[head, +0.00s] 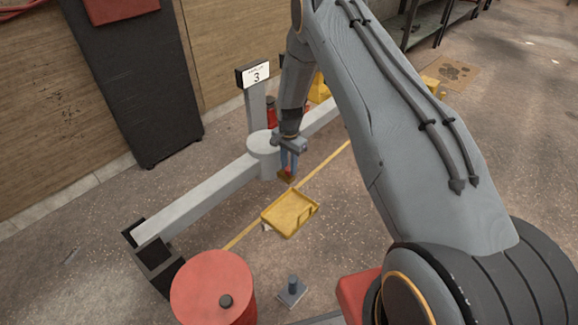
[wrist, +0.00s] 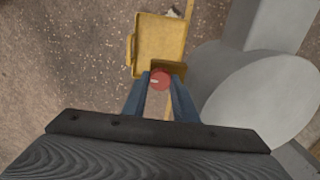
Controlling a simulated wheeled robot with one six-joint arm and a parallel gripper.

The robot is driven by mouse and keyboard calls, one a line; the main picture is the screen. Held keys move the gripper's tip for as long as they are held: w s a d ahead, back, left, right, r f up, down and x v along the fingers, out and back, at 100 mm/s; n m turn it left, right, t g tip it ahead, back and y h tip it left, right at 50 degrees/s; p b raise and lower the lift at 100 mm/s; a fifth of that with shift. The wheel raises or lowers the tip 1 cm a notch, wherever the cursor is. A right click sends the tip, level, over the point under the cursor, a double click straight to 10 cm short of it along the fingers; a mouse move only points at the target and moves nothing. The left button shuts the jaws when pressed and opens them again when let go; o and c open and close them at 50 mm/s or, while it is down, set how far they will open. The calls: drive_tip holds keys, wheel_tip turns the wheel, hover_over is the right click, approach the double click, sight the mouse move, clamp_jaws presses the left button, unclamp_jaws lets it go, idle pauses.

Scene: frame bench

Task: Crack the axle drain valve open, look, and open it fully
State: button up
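The drain valve shows as a round red knob (wrist: 161,80) with a pale mark on its left side in the wrist view. It sits below the grey hub of the axle (head: 264,152). My gripper (head: 287,168) reaches down beside the hub. In the wrist view its two blue fingers (wrist: 161,84) lie against both sides of the knob, with no clear gap. A yellow tray (head: 290,213) lies on the floor close by and also shows in the wrist view (wrist: 160,35). No fluid is visible. The knob's underside is hidden.
A sign marked 3 (head: 256,75) stands on a post behind the hub. A red drum (head: 213,285) stands at the front left, near a black beam support (head: 153,262). A small post on a plate (head: 292,291) is on the floor. A dark cabinet (head: 135,85) stands behind.

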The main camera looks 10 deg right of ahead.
drive_tip(key=c, duration=0.4)
drive_tip(key=shift+c, duration=0.2)
drive_tip(key=n, duration=0.3)
drive_tip(key=shift+p, duration=0.35)
drive_tip(key=shift+n, duration=1.8)
drive_tip(key=o, duration=0.8)
drive_tip(key=shift+p, duration=0.3)
